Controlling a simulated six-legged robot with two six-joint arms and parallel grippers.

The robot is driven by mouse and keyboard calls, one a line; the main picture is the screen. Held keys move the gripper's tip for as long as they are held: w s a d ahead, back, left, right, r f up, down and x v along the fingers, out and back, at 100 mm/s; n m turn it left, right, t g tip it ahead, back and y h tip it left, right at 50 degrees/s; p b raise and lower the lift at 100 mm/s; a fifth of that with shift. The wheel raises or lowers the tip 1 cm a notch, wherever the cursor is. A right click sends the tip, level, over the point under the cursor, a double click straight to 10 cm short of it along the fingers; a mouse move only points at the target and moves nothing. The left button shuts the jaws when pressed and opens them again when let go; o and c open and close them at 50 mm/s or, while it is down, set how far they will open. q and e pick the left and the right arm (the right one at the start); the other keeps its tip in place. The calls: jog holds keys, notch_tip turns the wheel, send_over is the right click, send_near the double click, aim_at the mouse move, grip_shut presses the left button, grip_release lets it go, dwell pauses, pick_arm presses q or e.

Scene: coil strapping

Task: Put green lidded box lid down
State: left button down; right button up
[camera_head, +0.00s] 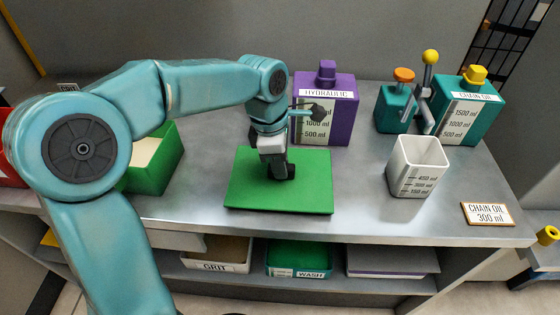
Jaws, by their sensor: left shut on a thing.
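The green lid (250,187) is a flat square panel, level, at the middle of the metal bench. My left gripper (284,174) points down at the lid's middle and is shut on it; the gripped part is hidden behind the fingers. The lid lies on the bench or just above it; I cannot tell which. The green box (164,168) stands open to the left with pale contents inside, partly hidden behind my left arm. My right gripper is not in view.
Behind the lid stands a purple hydraulic container (342,122). To the right are a white measuring cup (415,168), a teal chain oil container (476,120), a teal pump with an orange knob (396,108) and a card (487,213). The bench (350,215) is clear between lid and cup.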

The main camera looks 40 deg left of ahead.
pick_arm(q)
jog(key=c, duration=0.9)
grip_release()
jog(key=shift+f, duration=0.15)
jog(key=shift+c, duration=0.2)
jog(key=shift+r, duration=0.3)
notch_tip(320, 180, up, 12)
jog(key=s+a+p, duration=0.1)
jog(key=p, duration=0.1)
jog(key=shift+a+f+p, duration=0.15)
jog(key=shift+a+p, duration=0.15)
jog(key=shift+p, duration=0.1)
jog(key=shift+f, duration=0.1)
